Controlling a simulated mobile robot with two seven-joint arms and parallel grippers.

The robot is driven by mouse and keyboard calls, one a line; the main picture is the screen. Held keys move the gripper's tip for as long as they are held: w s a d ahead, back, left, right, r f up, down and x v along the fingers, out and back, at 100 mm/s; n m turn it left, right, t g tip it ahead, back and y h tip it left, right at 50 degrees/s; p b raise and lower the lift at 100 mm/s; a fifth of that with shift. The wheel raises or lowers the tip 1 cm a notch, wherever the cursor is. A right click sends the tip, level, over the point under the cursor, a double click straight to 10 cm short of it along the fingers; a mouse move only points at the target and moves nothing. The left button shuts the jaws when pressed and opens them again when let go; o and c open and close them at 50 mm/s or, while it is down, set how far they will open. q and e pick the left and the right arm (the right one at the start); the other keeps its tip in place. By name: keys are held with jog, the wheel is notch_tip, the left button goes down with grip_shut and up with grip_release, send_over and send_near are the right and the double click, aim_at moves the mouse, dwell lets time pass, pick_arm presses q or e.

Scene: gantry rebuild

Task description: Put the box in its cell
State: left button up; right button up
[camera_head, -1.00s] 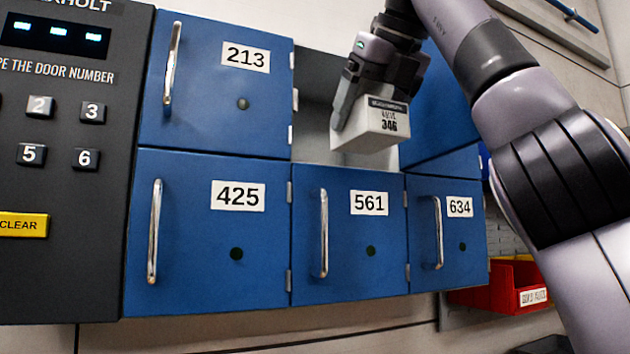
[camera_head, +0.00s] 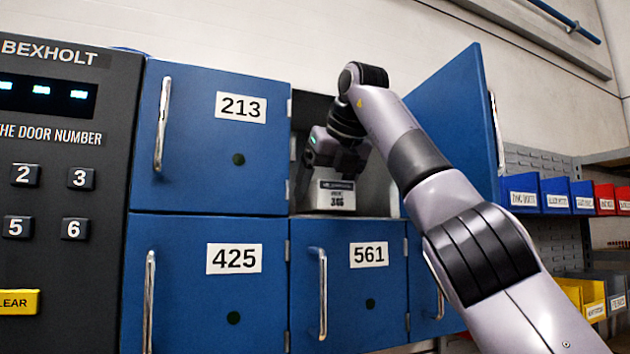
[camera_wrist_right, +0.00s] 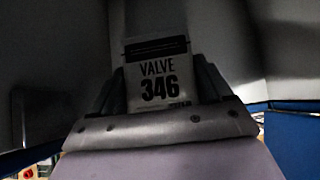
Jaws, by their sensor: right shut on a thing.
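The box (camera_head: 336,197) is white with a dark band and a label. In the right wrist view the box (camera_wrist_right: 158,75) reads "VALVE 346". My right gripper (camera_head: 333,172) is shut on the box, with a finger on each side of it. Gripper and box are inside the mouth of the open cell (camera_head: 378,196), right of door 213. The box looks upright and low in the cell. I cannot tell whether its bottom touches the cell floor. My left gripper is not in view.
The open blue door (camera_head: 455,115) stands swung out to the right, close to my right arm. Shut doors 213 (camera_head: 190,120), 425 (camera_head: 190,290) and 561 (camera_head: 375,300) surround the cell. A keypad panel (camera_head: 50,140) is at left; shelf bins (camera_head: 555,195) are at right.

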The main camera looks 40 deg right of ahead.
jog(key=w+p, duration=0.2)
jog(key=w+d+p, duration=0.1)
jog(key=shift+w+d+r, duration=0.1)
jog(key=shift+w+r, duration=0.15)
jog(key=shift+w, duration=0.1)
jog(key=shift+w+f, duration=0.15)
jog(key=shift+f, duration=0.45)
jog(key=shift+f, duration=0.15)
jog(key=o, duration=1.1)
jog(key=shift+o, duration=0.2)
